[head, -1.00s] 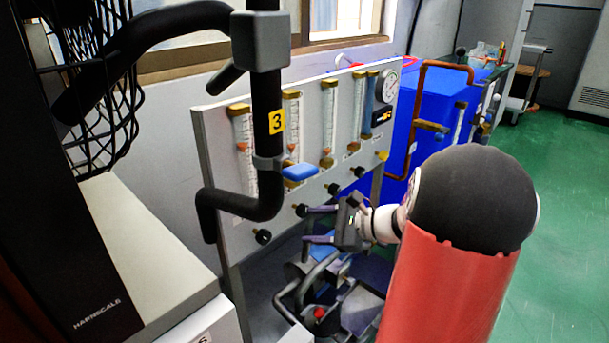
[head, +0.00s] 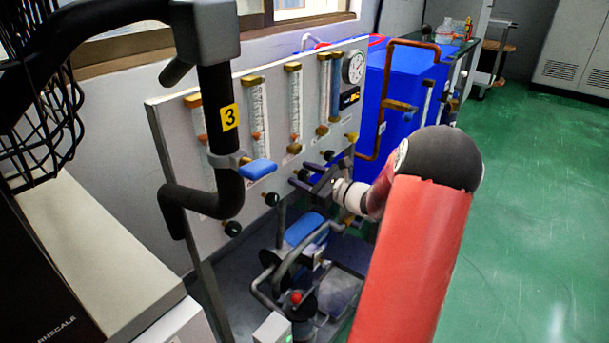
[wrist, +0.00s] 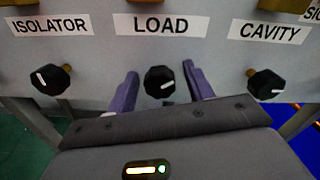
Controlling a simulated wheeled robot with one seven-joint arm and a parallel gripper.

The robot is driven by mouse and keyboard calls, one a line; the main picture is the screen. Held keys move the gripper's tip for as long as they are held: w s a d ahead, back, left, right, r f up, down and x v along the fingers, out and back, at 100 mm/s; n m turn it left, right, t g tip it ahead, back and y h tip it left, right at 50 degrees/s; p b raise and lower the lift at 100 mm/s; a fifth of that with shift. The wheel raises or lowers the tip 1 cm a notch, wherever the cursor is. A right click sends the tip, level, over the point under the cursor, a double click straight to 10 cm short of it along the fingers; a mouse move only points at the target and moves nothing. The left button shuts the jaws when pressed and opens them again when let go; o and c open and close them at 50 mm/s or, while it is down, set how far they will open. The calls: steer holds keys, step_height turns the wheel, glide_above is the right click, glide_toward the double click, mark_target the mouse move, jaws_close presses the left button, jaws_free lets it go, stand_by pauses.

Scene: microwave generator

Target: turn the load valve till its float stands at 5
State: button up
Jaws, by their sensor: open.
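The load valve is a black knob with a white mark (wrist: 160,82), under the LOAD label (wrist: 157,25) in the wrist view. It also shows on the panel in the head view (head: 303,175). My gripper (wrist: 160,72) is open, with one purple finger on each side of the knob. Gaps show between knob and fingers, and nothing is gripped. In the head view my gripper (head: 297,173) is at the panel's lower front. The load flow tube (head: 294,100) stands above, with an orange float (head: 294,137) low in it. Its scale is too small to read.
The ISOLATOR knob (wrist: 50,78) is left of the load knob, the CAVITY knob (wrist: 266,83) right. A black pipe marked 3 with a blue handle (head: 258,169) stands before the panel. A pump (head: 305,228) sits below. Green floor (head: 530,200) is open at right.

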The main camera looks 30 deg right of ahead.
steer(key=shift+w, duration=0.1)
steer(key=c, duration=1)
steer(key=shift+f+b, duration=0.2)
steer(key=shift+b, duration=0.35)
steer(key=shift+f+n+b, duration=0.1)
steer(key=shift+n+b, duration=0.6)
steer(key=shift+b, duration=0.25)
steer(key=n+b, duration=0.3)
steer(key=b, duration=0.2)
steer(key=shift+a+f+b, duration=0.1)
steer(key=shift+f+b, duration=0.1)
steer(key=shift+b, duration=0.2)
steer(key=n+b, duration=0.3)
steer(key=b, duration=0.2)
steer(key=shift+r+n, duration=0.1)
steer(key=shift+n, duration=0.2)
steer(key=n+b, duration=0.2)
steer(key=b, duration=0.1)
steer(key=shift+r, duration=0.2)
steer(key=shift+r+n, duration=0.1)
steer(key=shift+n, duration=0.2)
